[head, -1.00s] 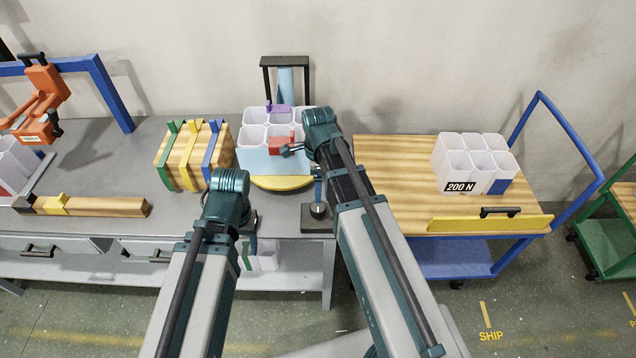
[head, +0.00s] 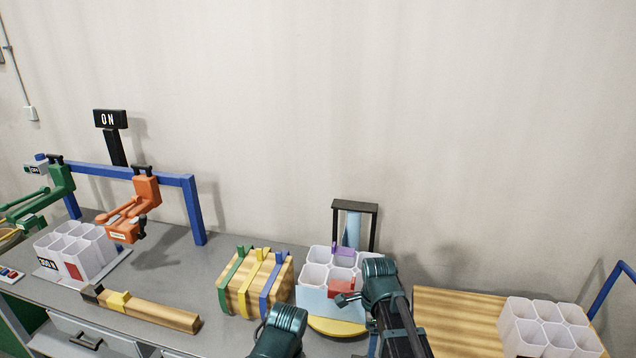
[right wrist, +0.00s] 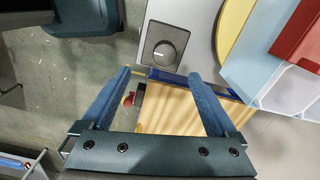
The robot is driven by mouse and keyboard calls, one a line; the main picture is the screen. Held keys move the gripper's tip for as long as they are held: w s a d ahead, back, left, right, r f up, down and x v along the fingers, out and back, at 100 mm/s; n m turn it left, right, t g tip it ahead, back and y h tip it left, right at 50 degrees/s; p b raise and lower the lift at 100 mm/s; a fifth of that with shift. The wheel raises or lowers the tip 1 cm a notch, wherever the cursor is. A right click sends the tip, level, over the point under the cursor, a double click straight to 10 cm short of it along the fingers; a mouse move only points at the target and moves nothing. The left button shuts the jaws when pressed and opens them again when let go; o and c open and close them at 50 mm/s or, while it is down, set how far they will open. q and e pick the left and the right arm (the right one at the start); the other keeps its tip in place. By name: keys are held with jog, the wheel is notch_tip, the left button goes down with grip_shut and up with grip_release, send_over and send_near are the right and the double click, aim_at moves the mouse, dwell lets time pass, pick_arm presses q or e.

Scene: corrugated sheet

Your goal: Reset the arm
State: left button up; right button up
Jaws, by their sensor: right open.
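My right arm (head: 385,300) reaches up from the bottom in the head view, beside a white cell block (head: 315,272) with a light-blue front. A red piece (head: 341,288) and a purple piece (head: 343,249) sit on that block. In the right wrist view my right gripper (right wrist: 163,76) is open and empty, with both blue fingers apart above a wooden surface (right wrist: 180,112). The red piece (right wrist: 300,35) is to its upper right there, apart from the fingers. My left arm (head: 280,330) shows only its rounded dark-teal joint at the bottom; its gripper is out of frame.
A yellow disc (head: 337,327) is under the block, with a black frame (head: 371,225) behind. A strapped wooden bundle (head: 240,290) stands left. Orange (head: 147,190) and green (head: 60,182) jointed devices hang on a blue rail (head: 105,172). Another white cell block (head: 525,325) is at right.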

jog(key=s+a+n, duration=0.5)
jog(key=s+n, duration=0.1)
jog(key=n, duration=0.5)
jog(key=s+a+n+h, duration=0.1)
jog(key=s+a+n, duration=0.4)
jog(key=n, duration=0.7)
jog(key=shift+s, duration=0.9)
jog(key=w+d+n+y, duration=0.1)
jog(key=w+d+n, duration=1)
jog(key=w, duration=0.2)
jog(key=shift+w+d, duration=0.15)
jog(key=shift+w, duration=0.25)
jog(key=shift+f, duration=0.15)
